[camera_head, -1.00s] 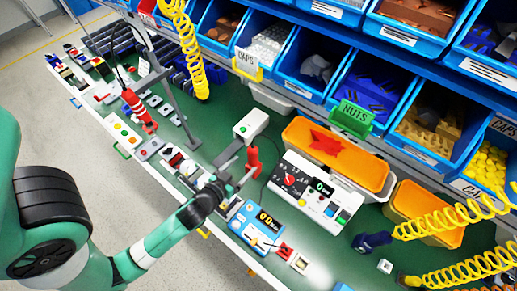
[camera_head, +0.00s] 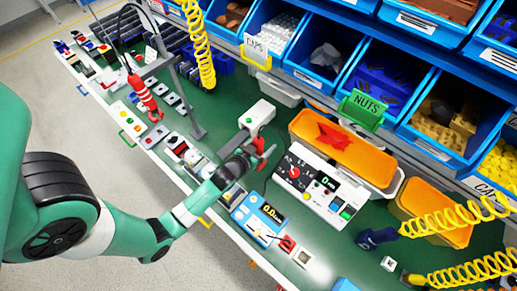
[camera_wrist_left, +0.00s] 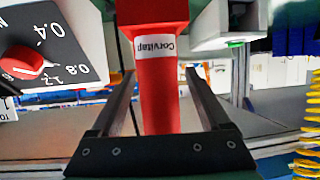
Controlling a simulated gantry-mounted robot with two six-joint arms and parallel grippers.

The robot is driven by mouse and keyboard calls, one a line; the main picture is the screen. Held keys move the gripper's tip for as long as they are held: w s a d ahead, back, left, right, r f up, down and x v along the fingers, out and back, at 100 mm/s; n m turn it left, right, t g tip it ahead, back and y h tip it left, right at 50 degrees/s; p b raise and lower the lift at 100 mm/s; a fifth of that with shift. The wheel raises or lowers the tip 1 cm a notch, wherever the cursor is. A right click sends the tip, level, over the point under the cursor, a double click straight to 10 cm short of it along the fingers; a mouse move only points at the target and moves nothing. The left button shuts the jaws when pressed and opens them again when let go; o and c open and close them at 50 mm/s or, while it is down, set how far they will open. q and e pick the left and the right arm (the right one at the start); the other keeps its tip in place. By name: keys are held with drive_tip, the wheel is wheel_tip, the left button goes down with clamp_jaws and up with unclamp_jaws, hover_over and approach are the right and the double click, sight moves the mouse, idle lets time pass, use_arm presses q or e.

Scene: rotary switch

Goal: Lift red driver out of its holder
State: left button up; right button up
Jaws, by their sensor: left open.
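The red driver (camera_head: 262,146) stands at the middle of the bench in the head view, partly covered by my left gripper (camera_head: 255,155). In the left wrist view its red handle (camera_wrist_left: 160,95) bears a white label reading "Corvitap" and lies between the two fingers of my left gripper (camera_wrist_left: 160,95). The fingers are open, with a gap visible on each side of the handle. The driver's holder is not clearly visible. My right gripper is not in view.
A white box with a green light (camera_head: 256,117) stands just behind the driver. A white control panel with a red knob (camera_head: 293,172) is to its right. A blue meter (camera_head: 257,218) lies in front. Another red tool (camera_head: 139,90) hangs at left. Blue bins (camera_head: 330,60) line the back.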

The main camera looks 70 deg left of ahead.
use_arm(q)
clamp_jaws()
idle(0.3)
drive_tip(key=shift+r, duration=0.15)
wheel_tip(320, 180, up, 10)
drive_tip(key=p, duration=0.4)
drive_tip(key=c, duration=0.7)
unclamp_jaws()
clamp_jaws()
